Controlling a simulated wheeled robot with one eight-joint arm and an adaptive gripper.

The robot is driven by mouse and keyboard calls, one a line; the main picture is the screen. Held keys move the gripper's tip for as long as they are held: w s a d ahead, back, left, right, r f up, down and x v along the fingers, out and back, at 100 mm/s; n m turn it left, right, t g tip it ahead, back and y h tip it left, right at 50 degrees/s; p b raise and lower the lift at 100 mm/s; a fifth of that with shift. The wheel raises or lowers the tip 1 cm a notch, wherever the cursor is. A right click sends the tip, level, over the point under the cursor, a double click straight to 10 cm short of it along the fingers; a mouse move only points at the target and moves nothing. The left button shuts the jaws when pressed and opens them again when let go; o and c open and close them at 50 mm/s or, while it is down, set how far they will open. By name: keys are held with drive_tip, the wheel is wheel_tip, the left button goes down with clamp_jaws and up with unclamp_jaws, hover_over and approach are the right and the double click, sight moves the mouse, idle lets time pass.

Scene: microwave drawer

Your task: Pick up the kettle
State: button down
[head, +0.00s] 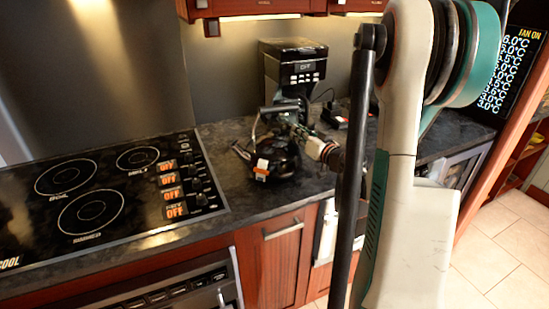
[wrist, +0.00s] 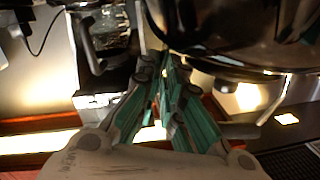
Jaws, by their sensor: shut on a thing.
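The dark, shiny kettle (head: 274,160) stands on the counter right of the cooktop, with an orange-and-white label on its side and an arched handle on top. In the wrist view its rounded body (wrist: 225,28) fills the upper right. My gripper (head: 283,119) is at the kettle's handle, reaching in from the right. In the wrist view the green fingers (wrist: 166,72) are close together beside the kettle, shut on its handle. The exact contact is hidden by the fingers. The kettle looks upright, and I see no clear gap beneath it.
A black coffee maker (head: 293,67) stands close behind the kettle; its glass carafe (wrist: 106,30) shows in the wrist view. The black cooktop (head: 105,195) lies to the left. A small dark-and-red item (head: 335,115) sits behind my wrist. The counter's front edge is just before the kettle.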

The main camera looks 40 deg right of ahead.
drive_tip(key=shift+r, duration=0.25)
